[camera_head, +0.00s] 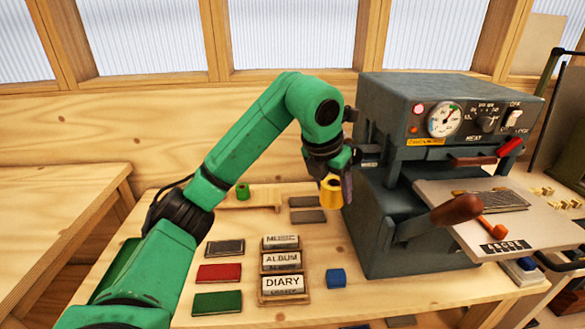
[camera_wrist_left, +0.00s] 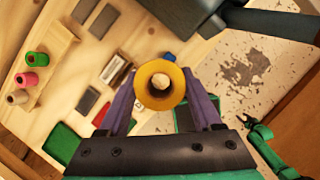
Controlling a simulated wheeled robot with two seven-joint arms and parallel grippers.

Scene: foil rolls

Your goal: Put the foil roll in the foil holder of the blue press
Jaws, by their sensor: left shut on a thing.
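My left gripper (camera_head: 333,185) is shut on a gold foil roll (camera_head: 330,192) and holds it in the air above the table, just left of the press. In the left wrist view the gold roll (camera_wrist_left: 160,84) sits between the two purple fingertips (camera_wrist_left: 160,95), its round end and pale core facing the camera. The dark blue-grey press (camera_head: 420,90) stands at the right, with a gauge, a knob and a switch on its front. I cannot clearly make out its foil holder; my gripper is close to the press's left side.
A wooden rack (camera_head: 262,199) holds a green roll (camera_head: 242,191); the left wrist view also shows a pink roll (camera_wrist_left: 27,79) and a beige one. Labelled boxes (camera_head: 283,285), red and green flat pieces and a blue block (camera_head: 336,278) lie in front.

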